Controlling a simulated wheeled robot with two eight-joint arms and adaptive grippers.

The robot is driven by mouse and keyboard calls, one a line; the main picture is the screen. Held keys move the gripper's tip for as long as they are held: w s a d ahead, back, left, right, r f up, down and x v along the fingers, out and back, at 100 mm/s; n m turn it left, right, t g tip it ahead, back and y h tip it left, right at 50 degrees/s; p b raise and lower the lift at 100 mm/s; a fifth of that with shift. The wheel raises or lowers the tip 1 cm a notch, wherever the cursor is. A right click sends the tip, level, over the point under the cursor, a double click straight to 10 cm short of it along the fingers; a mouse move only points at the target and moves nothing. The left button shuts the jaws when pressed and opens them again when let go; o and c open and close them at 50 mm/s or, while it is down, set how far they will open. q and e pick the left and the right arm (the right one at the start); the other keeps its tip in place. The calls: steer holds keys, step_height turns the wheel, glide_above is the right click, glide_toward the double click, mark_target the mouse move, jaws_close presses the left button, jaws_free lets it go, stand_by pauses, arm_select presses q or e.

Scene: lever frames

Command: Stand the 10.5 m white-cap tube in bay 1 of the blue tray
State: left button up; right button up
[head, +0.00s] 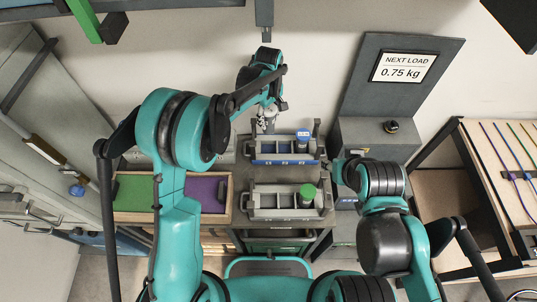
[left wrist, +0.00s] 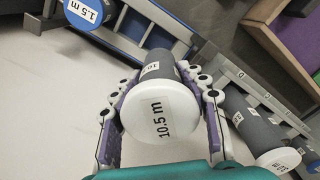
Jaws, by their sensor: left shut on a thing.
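My left gripper (head: 268,112) is above the back left part of the blue tray (head: 285,161). In the left wrist view its fingers (left wrist: 161,88) are shut around the dark grey body of the tube with the white cap marked 10.5 m (left wrist: 160,118). The blue tray's edge (left wrist: 172,22) shows behind the tube there. A blue-cap tube (head: 303,132) stands at the tray's right; its cap reads 1.5 m (left wrist: 84,12). Whether the held tube touches the tray is unclear. My right arm shows, but its gripper does not.
Another white-cap tube (left wrist: 278,160) is close beside the held one. A grey tray (head: 262,213) with a green-cap tube (head: 306,193) stands in front. A wooden box with green and purple sections (head: 137,193) is at left. A sign panel (head: 403,68) rises at right.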

mark_target(268, 126)
arm_select(q)
step_height(268, 126, down, 4)
steer(key=b, duration=0.3)
steer(key=shift+f, duration=0.2)
step_height(268, 126, down, 10)
steer(key=b, duration=0.2)
steer(key=shift+w+b, duration=0.1)
steer(key=shift+b, duration=0.3)
steer(key=o, duration=1.4)
steer(key=shift+f, duration=0.1)
